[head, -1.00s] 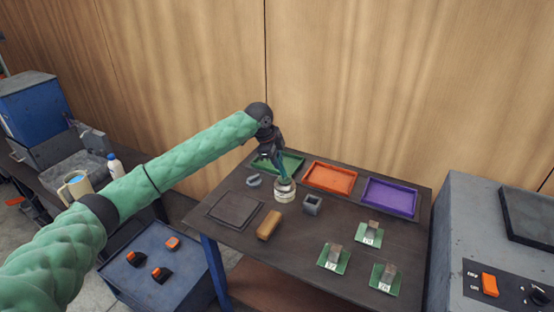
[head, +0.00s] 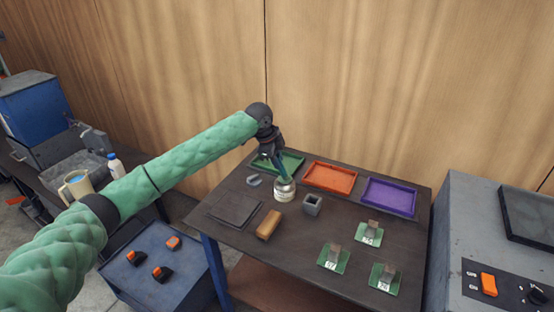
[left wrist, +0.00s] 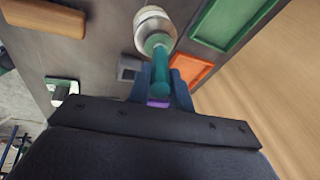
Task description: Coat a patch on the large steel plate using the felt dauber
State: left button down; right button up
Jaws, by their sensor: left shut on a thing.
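My left gripper (head: 277,163) is shut on the green handle of the felt dauber (head: 283,172), above a round pale metal pot (head: 284,190) on the table. In the left wrist view the dauber (left wrist: 159,68) stands between the fingers, and its lower end meets the pot (left wrist: 153,24). I cannot tell how deep the tip is; the felt is hidden. The large steel plate (head: 234,208), a dark flat square, lies at the table's left, apart from the gripper. My right gripper is not in view.
Green (head: 291,163), orange (head: 330,177) and purple (head: 389,195) trays line the back. A tan block (head: 269,224) and a grey square holder (head: 312,205) stand near the pot. Numbered green cards (head: 334,258) with metal pieces are at the right front. A grey machine (head: 490,240) borders the right.

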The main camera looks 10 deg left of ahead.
pick_arm(q)
jog(key=shift+f, duration=0.15)
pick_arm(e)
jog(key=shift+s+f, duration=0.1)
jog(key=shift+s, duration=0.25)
